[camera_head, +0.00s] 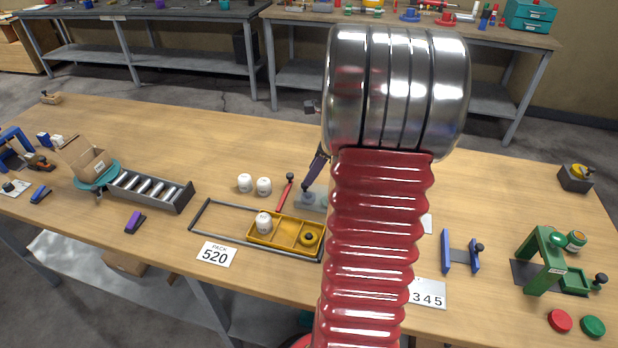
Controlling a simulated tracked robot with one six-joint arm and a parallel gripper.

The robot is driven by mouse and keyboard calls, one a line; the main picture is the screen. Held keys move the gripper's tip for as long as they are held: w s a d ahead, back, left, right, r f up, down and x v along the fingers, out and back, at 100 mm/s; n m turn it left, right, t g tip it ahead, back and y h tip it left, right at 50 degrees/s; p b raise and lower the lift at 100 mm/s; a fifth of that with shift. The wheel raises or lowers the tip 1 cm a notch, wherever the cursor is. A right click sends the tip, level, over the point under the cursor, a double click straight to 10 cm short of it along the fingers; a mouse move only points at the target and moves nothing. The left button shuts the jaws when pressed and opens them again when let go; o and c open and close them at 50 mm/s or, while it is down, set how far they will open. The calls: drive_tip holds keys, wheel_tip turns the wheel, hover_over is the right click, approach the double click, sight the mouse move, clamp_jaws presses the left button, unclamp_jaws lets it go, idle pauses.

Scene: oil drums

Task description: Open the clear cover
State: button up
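I cannot make out a clear cover for certain. A small pale, bluish see-through patch (323,201) shows at the left edge of my red arm, beside a grey block, and the arm hides the rest of it. A dark slanted piece (317,168) comes out from behind the arm and ends just above the grey block; I cannot tell whether it is part of my gripper. My arm's red ribbed sleeve and shiny metal joint fill the middle of the view and cover that part of the table. My gripper's fingertips are not clearly seen.
Left of my arm, a yellow tray (283,233) sits in a dark frame, near white capped jars (254,185) and a red-handled tool (285,193). A roller rack (149,188) stands farther left. A blue bracket (460,252) and green press (545,262) stand at right.

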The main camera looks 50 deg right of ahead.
drive_tip(key=shift+x, duration=2)
drive_tip(key=c, duration=0.9)
clamp_jaws()
drive_tip(key=shift+d, duration=0.1)
